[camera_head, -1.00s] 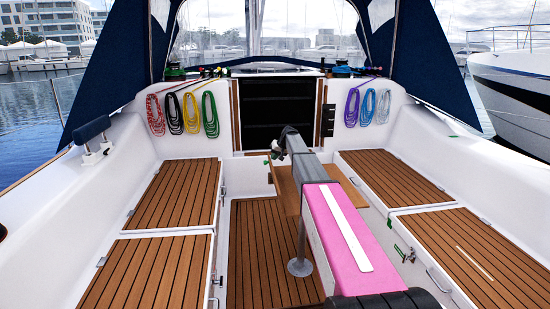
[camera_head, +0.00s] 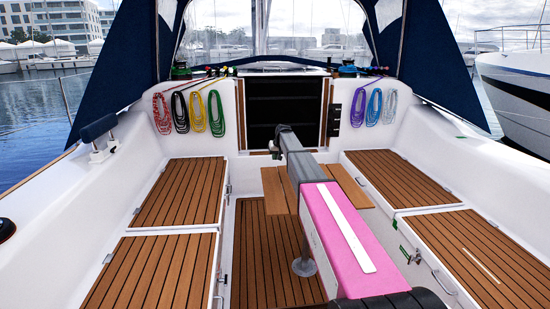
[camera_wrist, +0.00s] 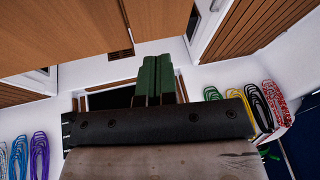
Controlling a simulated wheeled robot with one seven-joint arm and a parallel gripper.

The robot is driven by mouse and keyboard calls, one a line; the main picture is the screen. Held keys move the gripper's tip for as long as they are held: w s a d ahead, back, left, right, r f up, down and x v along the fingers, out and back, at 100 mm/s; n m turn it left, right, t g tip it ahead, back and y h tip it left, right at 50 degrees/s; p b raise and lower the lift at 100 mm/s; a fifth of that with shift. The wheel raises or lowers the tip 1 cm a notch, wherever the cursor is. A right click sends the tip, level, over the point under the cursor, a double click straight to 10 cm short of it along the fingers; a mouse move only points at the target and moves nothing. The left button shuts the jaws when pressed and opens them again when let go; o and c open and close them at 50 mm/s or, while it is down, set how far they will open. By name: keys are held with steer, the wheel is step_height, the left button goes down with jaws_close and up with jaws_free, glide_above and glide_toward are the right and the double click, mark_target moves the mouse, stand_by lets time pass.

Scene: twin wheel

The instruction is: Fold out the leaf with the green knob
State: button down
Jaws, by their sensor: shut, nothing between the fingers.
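A wooden table (camera_head: 349,180) stands in the middle of the cockpit, partly covered by my arm. Its brown panels show on both sides of the arm, with one panel (camera_head: 278,190) on the left. In the wrist view two wooden panels, a left one (camera_wrist: 60,32) and a right one (camera_wrist: 155,18), fill the top, with a dark seam between them. I cannot make out a green knob in either current view. My gripper (camera_wrist: 156,62) has green fingers pressed together, empty, below the panels in the wrist picture. In the head view it is mostly hidden beyond my arm.
Slatted benches line the left (camera_head: 180,192) and right (camera_head: 402,180) sides. Coiled ropes hang on the far wall beside the dark companionway (camera_head: 283,110). The slatted floor (camera_head: 262,260) left of the table post (camera_head: 303,266) is clear.

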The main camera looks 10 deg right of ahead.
steer(key=s+a+r, duration=0.3)
steer(key=a+r, duration=0.4)
steer(key=r, duration=0.2)
steer(key=shift+s+a+r, duration=0.25)
steer(key=shift+s+a, duration=0.05)
steer(key=shift+s, duration=0.1)
